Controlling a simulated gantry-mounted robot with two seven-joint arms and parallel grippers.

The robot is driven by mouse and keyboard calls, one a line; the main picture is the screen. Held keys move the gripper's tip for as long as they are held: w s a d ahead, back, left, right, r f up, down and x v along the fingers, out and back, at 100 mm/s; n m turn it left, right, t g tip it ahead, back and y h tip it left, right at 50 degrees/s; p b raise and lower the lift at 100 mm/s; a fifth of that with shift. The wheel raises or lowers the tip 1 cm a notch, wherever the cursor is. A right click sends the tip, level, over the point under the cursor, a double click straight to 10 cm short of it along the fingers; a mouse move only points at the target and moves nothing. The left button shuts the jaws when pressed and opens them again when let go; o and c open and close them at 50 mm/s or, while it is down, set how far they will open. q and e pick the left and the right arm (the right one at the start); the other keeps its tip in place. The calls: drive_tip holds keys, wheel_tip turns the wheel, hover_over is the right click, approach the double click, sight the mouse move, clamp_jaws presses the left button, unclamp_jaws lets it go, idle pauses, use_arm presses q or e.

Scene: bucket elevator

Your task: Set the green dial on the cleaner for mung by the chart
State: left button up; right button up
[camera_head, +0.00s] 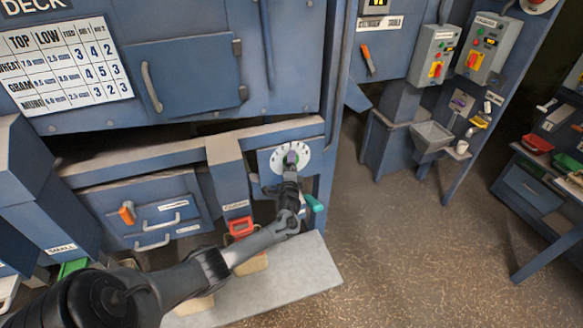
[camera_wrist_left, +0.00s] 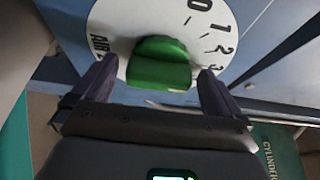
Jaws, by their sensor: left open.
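The green dial (camera_wrist_left: 160,60) sits on a round white face (camera_wrist_left: 112,28) marked 0, 1, 2, 3 and lettering that starts with AIR. I cannot tell which mark its pointer meets. In the head view the white face (camera_head: 277,160) is on the lower blue panel, its knob mostly hidden by my gripper. My left gripper (camera_head: 291,168) is open at the dial. In the wrist view its fingers (camera_wrist_left: 158,82) stand on either side of the green knob, with gaps showing. The chart (camera_head: 62,66) hangs at upper left, with rows for wheat, gram and mung; its small figures are hard to read.
A teal handle (camera_head: 314,203) sticks out just below right of the dial. A red-handled part (camera_head: 241,227) is left of my forearm. Drawers (camera_head: 150,215) are at lower left. Control boxes (camera_head: 433,55) stand at upper right. The floor at right is clear.

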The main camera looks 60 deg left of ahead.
use_arm(q)
drive_tip(key=p+v, duration=0.2)
drive_tip(key=v, duration=0.8)
drive_tip(key=shift+s+d, duration=0.25)
drive_tip(key=shift+d, duration=0.1)
